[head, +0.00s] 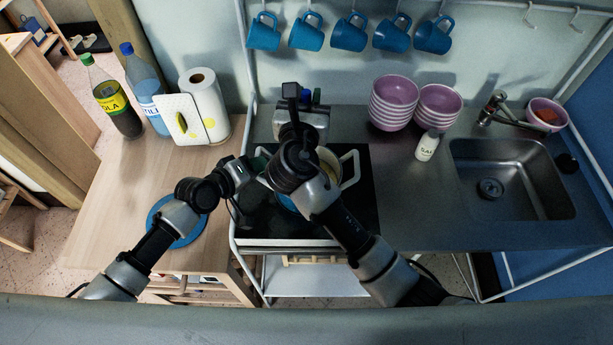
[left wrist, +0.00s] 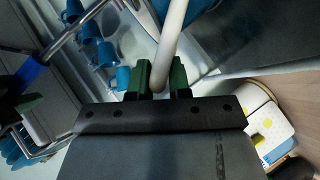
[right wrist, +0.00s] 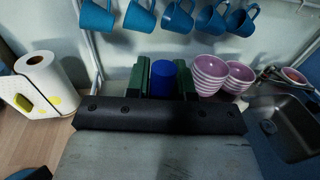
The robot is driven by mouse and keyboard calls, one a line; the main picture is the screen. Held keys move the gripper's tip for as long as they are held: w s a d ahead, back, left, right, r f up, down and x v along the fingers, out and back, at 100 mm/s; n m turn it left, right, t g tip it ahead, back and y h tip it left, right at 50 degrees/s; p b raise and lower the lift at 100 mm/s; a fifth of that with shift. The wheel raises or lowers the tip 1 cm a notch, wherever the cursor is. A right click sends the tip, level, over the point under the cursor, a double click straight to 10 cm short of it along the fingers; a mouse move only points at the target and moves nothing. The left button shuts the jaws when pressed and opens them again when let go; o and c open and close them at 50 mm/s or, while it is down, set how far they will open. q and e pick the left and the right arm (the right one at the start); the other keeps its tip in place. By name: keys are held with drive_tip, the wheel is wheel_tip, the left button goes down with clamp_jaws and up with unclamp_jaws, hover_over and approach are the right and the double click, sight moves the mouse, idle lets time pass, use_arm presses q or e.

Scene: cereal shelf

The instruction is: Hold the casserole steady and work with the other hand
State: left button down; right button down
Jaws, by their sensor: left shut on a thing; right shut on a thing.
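The casserole (head: 331,162) sits on the black stove top in the head view, with a pale inside, a blue side and a white loop handle on its right. My right arm covers much of it. My left gripper (head: 260,163) is at its left side. In the left wrist view my left gripper (left wrist: 161,80) is shut around a white handle bar (left wrist: 173,38). My right gripper (head: 309,98) is beyond the casserole, raised near the back wall. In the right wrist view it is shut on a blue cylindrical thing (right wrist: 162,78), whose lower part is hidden.
Pink bowls (head: 392,101) and a salt bottle (head: 427,146) stand right of the stove (head: 362,212), before the sink (head: 519,178). Blue mugs (head: 350,32) hang above. Bottles (head: 115,105), a paper roll (head: 204,103) and a blue plate (head: 181,236) are on the left counter.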

use_arm(q)
drive_tip(key=shift+r, duration=0.1)
use_arm(e)
wheel_tip(320, 180, up, 7)
drive_tip(key=shift+f, duration=0.2)
idle(0.5)
use_arm(q)
drive_tip(key=c, duration=1)
unclamp_jaws()
drive_tip(key=shift+s, duration=0.1)
drive_tip(key=v, duration=1.9)
